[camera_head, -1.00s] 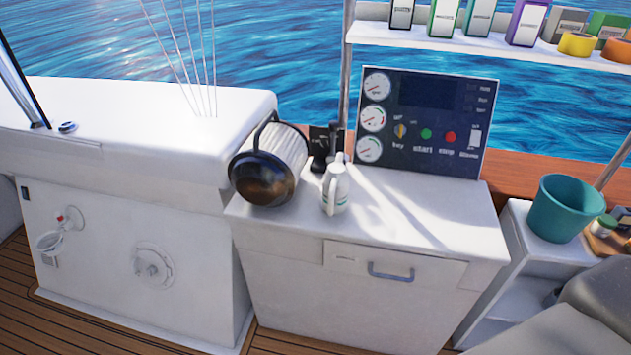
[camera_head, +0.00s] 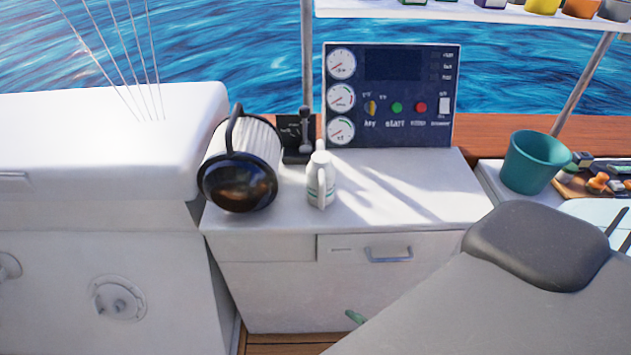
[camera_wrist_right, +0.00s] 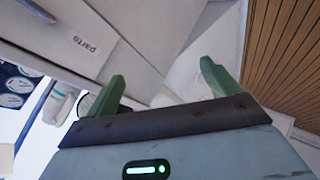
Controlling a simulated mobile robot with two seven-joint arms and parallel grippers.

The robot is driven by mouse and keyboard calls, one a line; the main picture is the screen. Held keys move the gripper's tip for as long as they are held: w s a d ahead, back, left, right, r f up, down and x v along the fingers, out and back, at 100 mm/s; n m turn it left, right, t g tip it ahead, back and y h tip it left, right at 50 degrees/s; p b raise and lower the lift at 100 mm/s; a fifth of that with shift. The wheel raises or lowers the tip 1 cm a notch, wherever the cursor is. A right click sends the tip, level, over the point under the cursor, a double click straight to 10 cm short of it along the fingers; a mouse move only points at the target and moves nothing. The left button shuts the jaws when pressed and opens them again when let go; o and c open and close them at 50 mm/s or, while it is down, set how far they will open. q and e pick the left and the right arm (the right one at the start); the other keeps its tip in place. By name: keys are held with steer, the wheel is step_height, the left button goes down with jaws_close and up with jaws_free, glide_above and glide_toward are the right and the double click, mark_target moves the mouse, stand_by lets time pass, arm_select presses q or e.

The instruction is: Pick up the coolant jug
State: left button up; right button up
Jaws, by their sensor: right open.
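The coolant jug (camera_head: 320,178) is a small white jug with green bands and a side handle. It stands upright on the white counter (camera_head: 400,195), left of its middle, in front of a black lever. In the right wrist view the jug (camera_wrist_right: 59,104) lies at the left, outside the fingers. My right gripper (camera_wrist_right: 163,85) is open and empty, with green fingers spread. In the head view only a green fingertip (camera_head: 355,317) shows, low in front of the cabinet, below and apart from the jug; my arm hides the rest. My left gripper is not in view.
The counter right of the jug is clear. A teal bucket (camera_head: 534,162) stands farther right. A drawer handle (camera_head: 388,255) protrudes below.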

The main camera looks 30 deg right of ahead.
mark_target(321, 191)
steer(key=shift+w+d+r+n+t+h+b, duration=0.85)
steer(key=shift+w+d+r+n+h, duration=0.8)
steer(key=shift+w+r+n, duration=1.55)
steer(key=shift+w+d+r+n+t+h+b, duration=0.8)
steer(key=shift+w+d+r+n+h, duration=1.15)
steer(key=shift+w+n, duration=2.15)
steer(key=shift+w+d+r+n+t+h+b, duration=1.1)
steer(key=shift+w+r+n, duration=1.7)
steer(key=shift+w, duration=1.9)
steer(key=shift+m+g, duration=0.3)
steer(key=shift+g, duration=0.05)
steer(key=shift+x, duration=2.7)
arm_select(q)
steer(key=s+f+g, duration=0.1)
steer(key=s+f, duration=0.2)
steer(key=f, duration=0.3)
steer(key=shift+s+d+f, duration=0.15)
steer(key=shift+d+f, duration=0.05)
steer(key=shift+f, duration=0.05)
arm_select(e)
steer(key=shift+a+r, duration=0.1)
